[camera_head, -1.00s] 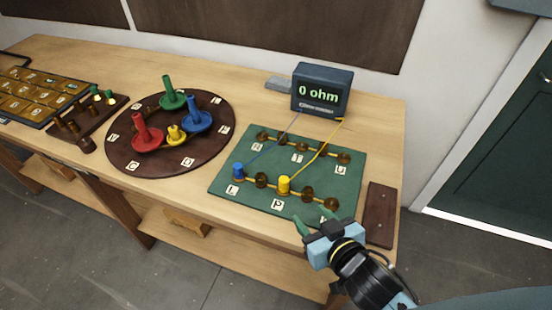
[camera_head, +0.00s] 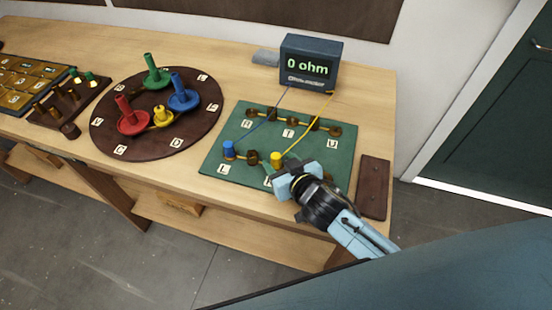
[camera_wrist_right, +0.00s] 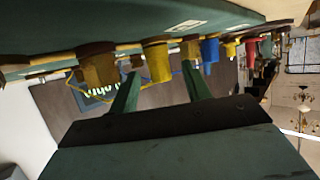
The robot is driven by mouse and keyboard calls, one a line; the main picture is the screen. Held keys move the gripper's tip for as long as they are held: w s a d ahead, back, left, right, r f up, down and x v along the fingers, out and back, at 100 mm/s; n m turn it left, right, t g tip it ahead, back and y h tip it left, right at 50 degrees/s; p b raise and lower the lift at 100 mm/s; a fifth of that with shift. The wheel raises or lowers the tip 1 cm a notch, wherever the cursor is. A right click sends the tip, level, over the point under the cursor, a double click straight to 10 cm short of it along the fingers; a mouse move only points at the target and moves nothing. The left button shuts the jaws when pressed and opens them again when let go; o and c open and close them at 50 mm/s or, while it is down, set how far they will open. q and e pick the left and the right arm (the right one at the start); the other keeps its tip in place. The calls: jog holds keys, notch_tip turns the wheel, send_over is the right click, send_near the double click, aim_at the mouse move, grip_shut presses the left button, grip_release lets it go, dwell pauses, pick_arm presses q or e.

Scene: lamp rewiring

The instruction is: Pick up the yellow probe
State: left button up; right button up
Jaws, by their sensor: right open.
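The yellow probe (camera_head: 277,159) stands upright on the near row of the green board (camera_head: 223,125), with a yellow wire (camera_head: 314,120) running to the meter (camera_head: 310,62), which reads 0 ohm. My right gripper (camera_head: 284,172) is open beside the probe at the board's near edge. In the right wrist view, where the scene appears upside down, the yellow probe (camera_wrist_right: 158,62) appears between the two green fingertips of the gripper (camera_wrist_right: 160,74). The fingers do not appear closed on it. My left gripper is not in view.
A blue probe (camera_head: 228,149) stands at the left end of the same row, with brown posts nearby. A brown block (camera_head: 374,185) lies right of the board. A round dark board (camera_head: 100,128) with coloured pegs lies to the left.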

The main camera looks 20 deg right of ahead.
jog(key=shift+x, duration=1.15)
jog(key=shift+w, duration=0.1)
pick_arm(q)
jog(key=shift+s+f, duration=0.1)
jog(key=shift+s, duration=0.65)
pick_arm(e)
grip_shut()
